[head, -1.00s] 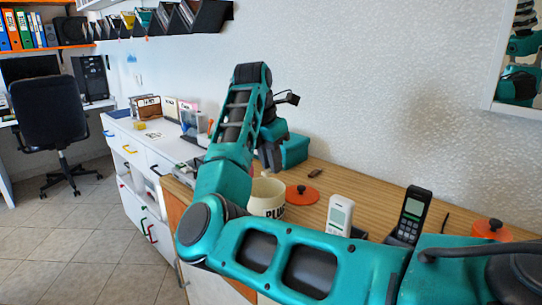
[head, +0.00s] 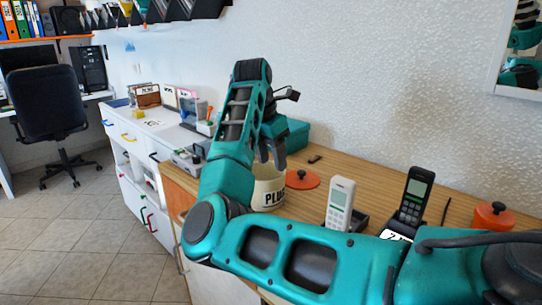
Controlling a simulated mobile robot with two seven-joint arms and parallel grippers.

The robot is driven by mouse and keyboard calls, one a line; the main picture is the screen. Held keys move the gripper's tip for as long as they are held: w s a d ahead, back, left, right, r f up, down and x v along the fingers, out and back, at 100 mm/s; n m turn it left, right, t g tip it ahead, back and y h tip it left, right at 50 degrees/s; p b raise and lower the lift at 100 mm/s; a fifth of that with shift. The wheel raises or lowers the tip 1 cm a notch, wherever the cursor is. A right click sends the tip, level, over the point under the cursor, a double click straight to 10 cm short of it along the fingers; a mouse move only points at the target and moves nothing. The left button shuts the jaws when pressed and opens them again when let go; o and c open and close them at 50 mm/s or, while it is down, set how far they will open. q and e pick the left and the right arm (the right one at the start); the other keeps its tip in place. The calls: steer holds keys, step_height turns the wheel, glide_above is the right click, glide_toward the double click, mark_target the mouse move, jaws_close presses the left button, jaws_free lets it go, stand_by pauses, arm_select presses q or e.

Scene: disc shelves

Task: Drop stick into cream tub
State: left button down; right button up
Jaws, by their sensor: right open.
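The cream tub (head: 268,194), with dark lettering on its side, stands upright and open on the wooden counter. My right gripper (head: 271,152) is open, pointing down just above the tub's far rim in the picture; my arm hides part of the tub's left side. I cannot make out a stick between the fingers, and the inside of the tub is hidden. A small dark stick-like piece (head: 315,159) lies on the counter behind the orange lid (head: 302,178). My left gripper is not in view.
A white handset (head: 340,204) and a black handset (head: 415,196) stand in cradles right of the tub. An orange canister (head: 492,216) is at the far right. A teal box (head: 296,135) is behind my gripper. The counter (head: 375,178) is clear towards the wall.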

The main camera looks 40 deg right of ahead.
steer(key=shift+r, duration=0.1)
steer(key=p+v, duration=0.2)
steer(key=v, duration=1)
steer(key=shift+r, duration=0.3)
steer(key=shift+a, duration=0.1)
